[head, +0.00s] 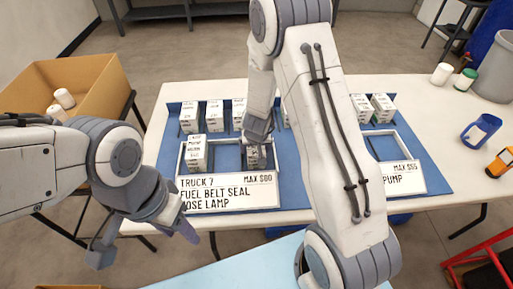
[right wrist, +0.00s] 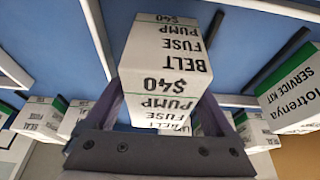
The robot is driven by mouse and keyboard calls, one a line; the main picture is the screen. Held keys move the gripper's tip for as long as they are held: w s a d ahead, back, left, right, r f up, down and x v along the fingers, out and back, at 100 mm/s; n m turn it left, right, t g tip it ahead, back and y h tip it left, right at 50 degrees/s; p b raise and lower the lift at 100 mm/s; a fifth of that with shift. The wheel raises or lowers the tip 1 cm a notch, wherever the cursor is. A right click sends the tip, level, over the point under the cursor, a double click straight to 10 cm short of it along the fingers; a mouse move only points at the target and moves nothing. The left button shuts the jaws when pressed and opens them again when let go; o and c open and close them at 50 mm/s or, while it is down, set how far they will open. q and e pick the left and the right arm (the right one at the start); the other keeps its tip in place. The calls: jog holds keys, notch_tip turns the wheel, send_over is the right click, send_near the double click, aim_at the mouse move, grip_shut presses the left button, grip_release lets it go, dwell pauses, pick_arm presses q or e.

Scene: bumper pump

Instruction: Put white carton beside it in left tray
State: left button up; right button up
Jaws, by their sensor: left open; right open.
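The left tray (head: 228,141) is a white-framed compartment on the blue mat, behind a sign reading "TRUCK 7". One white carton (head: 195,155) stands in its left part. Another white carton (head: 254,160) stands in its right part, under my right gripper (head: 257,136). In the right wrist view a carton labelled "BELT FUSE PUMP $40" (right wrist: 163,55) shows between the two fingers of my open right gripper (right wrist: 165,105); whether they touch it I cannot tell. My left gripper (head: 150,228) is open and empty, off the table's front left edge.
Several white cartons (head: 214,114) stand in a row at the mat's back. My right arm hides the middle. A second tray sign (head: 398,178) reads "PUMP". A cardboard box (head: 95,85) is at left. Bottles (head: 464,82), a grey bin and a blue scanner (head: 481,131) are at right.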

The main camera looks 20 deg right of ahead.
jog(key=p+v, duration=0.6)
jog(key=v, duration=0.6)
jog(key=s+a+r+n+g+y, duration=0.1)
jog(key=s+a+r+n+y, duration=0.1)
jog(key=s+a+r, duration=0.35)
jog(key=s+a+r+n+y, duration=0.2)
jog(key=a+r+n, duration=0.1)
jog(key=a, duration=0.6)
jog(key=s+r+n+g+h, duration=0.1)
jog(key=s+r+n, duration=0.1)
jog(key=s, duration=0.6)
jog(key=s+r+n+g, duration=0.2)
jog(key=s+r, duration=0.3)
jog(key=s, duration=0.4)
jog(key=shift+s+d+r+n+h, duration=0.15)
jog(key=shift+s+r+n+h, duration=0.2)
jog(key=shift+n, duration=0.45)
